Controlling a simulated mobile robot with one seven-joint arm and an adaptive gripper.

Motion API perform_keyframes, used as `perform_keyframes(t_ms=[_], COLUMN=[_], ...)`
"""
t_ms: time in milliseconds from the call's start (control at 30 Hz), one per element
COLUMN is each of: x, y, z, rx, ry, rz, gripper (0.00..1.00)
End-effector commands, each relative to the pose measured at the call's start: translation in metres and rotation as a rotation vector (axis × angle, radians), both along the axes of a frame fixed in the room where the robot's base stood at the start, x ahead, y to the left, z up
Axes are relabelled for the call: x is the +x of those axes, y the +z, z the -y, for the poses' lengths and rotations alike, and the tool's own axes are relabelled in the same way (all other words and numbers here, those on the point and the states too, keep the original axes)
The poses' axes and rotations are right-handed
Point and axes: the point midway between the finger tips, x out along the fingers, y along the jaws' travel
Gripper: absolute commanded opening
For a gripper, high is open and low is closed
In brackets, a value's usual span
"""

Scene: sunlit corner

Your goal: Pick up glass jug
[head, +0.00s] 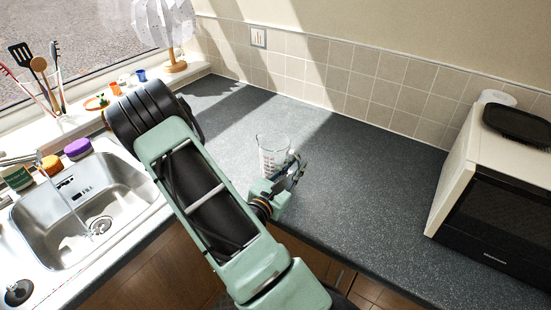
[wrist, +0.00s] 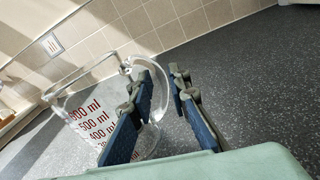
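The glass jug (head: 271,152) is clear with red markings. It stands upright on the dark counter, just behind and left of my gripper (head: 296,170) in the head view. In the wrist view the jug (wrist: 92,118) fills the left side, with red millilitre marks facing me. My gripper (wrist: 160,82) is open, with a gap between its blue-padded fingers. The left finger overlaps the jug's side and part of its handle (wrist: 160,92). The handle's outer curve shows in the gap; I cannot tell whether it is deep between the fingers or touching them.
A black-fronted microwave (head: 495,205) stands at the right, with a dark dish (head: 520,122) on top. The sink (head: 85,215) is at the left. A lamp (head: 174,62) and utensils (head: 40,70) stand by the window. The tiled wall (head: 350,85) is behind; the counter (head: 365,200) right of the jug is clear.

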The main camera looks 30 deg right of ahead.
Motion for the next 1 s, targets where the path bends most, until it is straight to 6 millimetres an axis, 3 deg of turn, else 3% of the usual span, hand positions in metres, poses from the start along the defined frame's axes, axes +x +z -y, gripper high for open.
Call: perform_keyframes(t_ms=[133,367,533,1000], x=[0.0059,0.0066,0.0065,0.0067], y=[0.0012,0.0005,0.0006,0.0020], z=[0.0124,0.0134,0.0133,0.0132], rx=[0.000,0.000,0.000,-0.001], ry=[0.000,0.000,0.000,-0.001], rz=[0.001,0.001,0.001,0.004], gripper=[0.17,0.17,0.00,0.00])
